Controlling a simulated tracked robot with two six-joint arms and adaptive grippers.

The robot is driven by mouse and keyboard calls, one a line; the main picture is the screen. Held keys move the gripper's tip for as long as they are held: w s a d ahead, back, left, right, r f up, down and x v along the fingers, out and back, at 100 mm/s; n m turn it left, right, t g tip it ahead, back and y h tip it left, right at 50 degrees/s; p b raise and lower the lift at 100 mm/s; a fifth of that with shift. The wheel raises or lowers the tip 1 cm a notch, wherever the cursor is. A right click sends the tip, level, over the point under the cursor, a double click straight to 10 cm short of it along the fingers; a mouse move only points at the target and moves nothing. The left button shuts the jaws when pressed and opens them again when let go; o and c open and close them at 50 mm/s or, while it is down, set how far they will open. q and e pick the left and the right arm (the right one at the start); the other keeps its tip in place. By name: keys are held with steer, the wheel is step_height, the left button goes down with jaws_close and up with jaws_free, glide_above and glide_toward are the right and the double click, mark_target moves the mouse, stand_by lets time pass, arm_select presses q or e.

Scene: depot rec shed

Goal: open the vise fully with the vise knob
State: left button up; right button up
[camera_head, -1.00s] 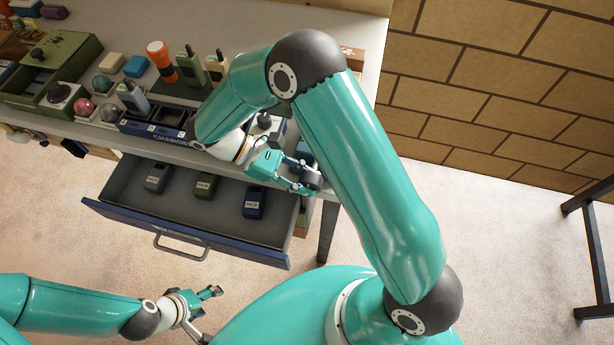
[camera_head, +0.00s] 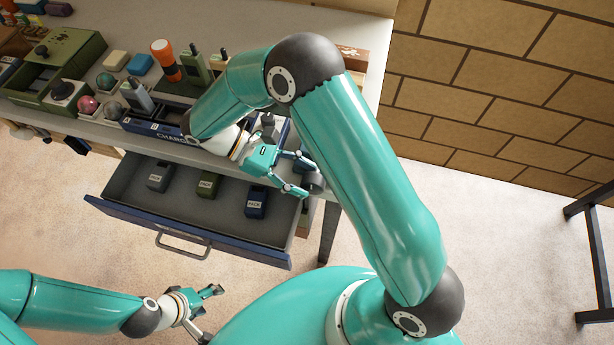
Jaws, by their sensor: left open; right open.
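The vise knob (camera_head: 314,183) is a dark round piece at the right front corner of the bench. The vise itself is mostly hidden behind my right gripper and forearm, so its jaw gap cannot be made out. My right gripper (camera_head: 308,178) is open, its two teal fingers spread on either side of the knob. I cannot tell whether a finger touches it. My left gripper (camera_head: 212,315) is open and empty, low in the picture, well away from the bench.
An open blue drawer (camera_head: 180,239) with several small packs juts out below the bench (camera_head: 240,12). A charger (camera_head: 150,128), an orange torch (camera_head: 165,62), radios, balls and a green box (camera_head: 60,60) stand on the bench. A brick wall (camera_head: 480,90) is at the right.

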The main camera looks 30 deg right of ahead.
steer(key=v, duration=0.5)
steer(key=shift+w+a+r, duration=0.2)
steer(key=shift+w, duration=0.1)
